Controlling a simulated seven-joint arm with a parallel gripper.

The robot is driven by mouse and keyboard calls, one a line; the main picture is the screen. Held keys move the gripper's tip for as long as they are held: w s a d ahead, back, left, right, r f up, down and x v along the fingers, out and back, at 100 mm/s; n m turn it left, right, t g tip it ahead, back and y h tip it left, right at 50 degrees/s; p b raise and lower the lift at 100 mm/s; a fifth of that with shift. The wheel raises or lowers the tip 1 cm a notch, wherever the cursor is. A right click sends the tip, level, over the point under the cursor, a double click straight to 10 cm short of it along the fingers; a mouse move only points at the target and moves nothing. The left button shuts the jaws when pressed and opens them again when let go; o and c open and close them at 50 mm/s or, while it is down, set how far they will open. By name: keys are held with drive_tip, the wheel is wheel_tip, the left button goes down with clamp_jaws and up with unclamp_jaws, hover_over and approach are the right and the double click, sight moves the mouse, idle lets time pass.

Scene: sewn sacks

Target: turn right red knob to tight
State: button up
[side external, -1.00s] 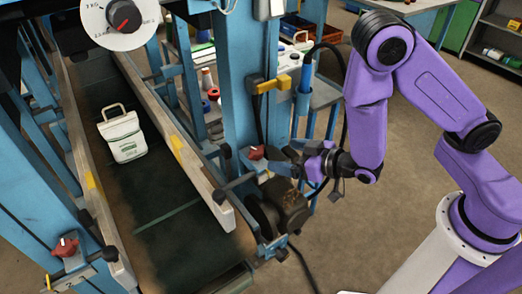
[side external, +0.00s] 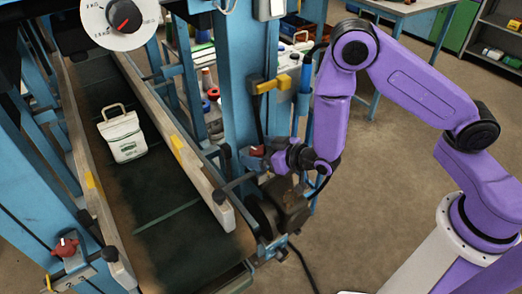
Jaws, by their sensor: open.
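The right red knob (side external: 257,150) sits on a bracket on the blue post, beside the conveyor's right rail, and is partly covered. My gripper (side external: 264,158) is at this knob, coming from the right, with its jaws open. The fingers are small and dark here, so I cannot tell whether they touch the knob or lie around it. Another red knob (side external: 66,247) with a pale mark is on the left post at lower left.
A white sack (side external: 123,139) with a handle lies on the dark conveyor belt (side external: 170,235) between two rails. A yellow lever (side external: 270,86) sticks out of the post above the right knob. A dark motor (side external: 285,203) is just below my gripper.

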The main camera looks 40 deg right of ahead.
drive_tip(key=c, duration=1.1)
drive_tip(key=shift+o, duration=0.2)
drive_tip(key=shift+a+m, duration=0.15)
drive_tip(key=shift+m, duration=0.15)
drive_tip(key=shift+a+m+t+h, duration=0.1)
drive_tip(key=shift+m+t+h, duration=0.2)
drive_tip(key=shift+m+h, duration=1.3)
drive_tip(key=shift+h, duration=0.5)
